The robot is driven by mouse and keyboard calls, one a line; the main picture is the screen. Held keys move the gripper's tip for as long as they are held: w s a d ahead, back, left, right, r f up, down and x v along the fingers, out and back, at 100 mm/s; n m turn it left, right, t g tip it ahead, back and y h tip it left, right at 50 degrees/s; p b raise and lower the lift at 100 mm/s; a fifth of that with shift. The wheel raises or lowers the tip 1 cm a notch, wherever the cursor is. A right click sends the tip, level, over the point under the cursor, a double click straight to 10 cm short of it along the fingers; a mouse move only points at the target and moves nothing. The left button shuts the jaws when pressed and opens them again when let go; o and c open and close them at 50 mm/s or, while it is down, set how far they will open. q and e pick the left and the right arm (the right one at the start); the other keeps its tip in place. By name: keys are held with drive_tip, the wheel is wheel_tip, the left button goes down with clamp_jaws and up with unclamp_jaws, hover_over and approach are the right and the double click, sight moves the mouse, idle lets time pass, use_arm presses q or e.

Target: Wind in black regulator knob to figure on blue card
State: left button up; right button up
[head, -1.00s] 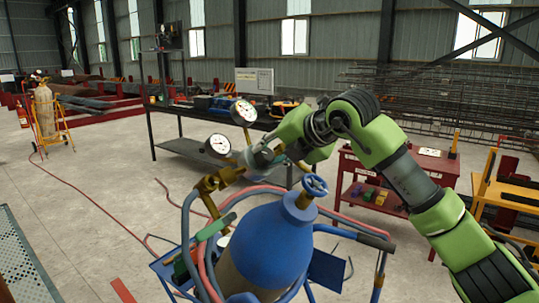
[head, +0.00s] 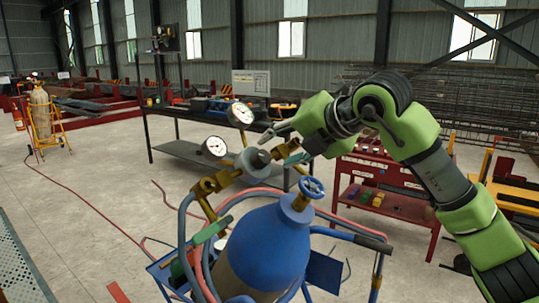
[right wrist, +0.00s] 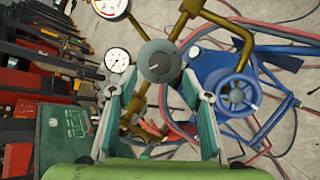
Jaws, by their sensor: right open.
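The dark regulator knob (head: 254,161) sits on the brass regulator (head: 222,180) above the blue cylinder (head: 265,245). In the right wrist view the knob (right wrist: 158,62) faces the camera, with a short pale mark on its face. My right gripper (head: 282,143) is open and empty, just right of the knob and apart from it. In the right wrist view its fingers (right wrist: 150,82) stand either side below the knob. Two white gauges, an upper one (head: 240,114) and a lower one (head: 215,147), face the head camera; their figures are too small to read. I cannot make out a blue card. My left gripper is out of view.
The blue valve handwheel (head: 312,187) stands right of the regulator, close to my arm. Red and blue hoses (head: 205,240) loop around the cylinder. A dark workbench (head: 190,150) and a red tool cart (head: 385,180) stand behind. Open floor lies at left.

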drive_tip(key=v, duration=0.6)
